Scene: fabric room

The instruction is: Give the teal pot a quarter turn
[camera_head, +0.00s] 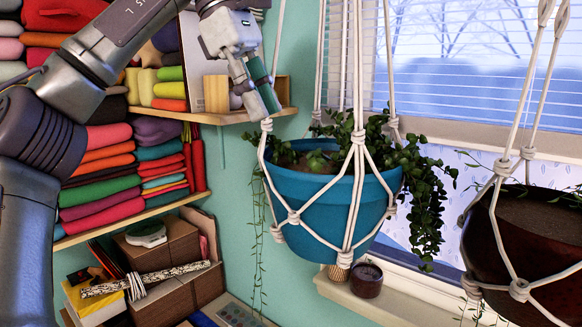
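The teal pot (325,208) hangs upright in a white knotted rope hanger (350,170) in the middle of the head view. Trailing green plants (425,200) grow from it and spill over its right and left sides. My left gripper (262,100) points down just above and to the left of the pot's left rim, close to a hanger rope. It appears apart from the pot. Its fingers are seen from the side and overlap, so their opening is hidden. My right gripper is out of view.
A dark brown pot (525,235) hangs in another rope hanger at the right. Shelves with folded fabric (110,180) stand at the left behind my arm. A window (460,60) and a sill with a small dark jar (367,280) are behind the pots.

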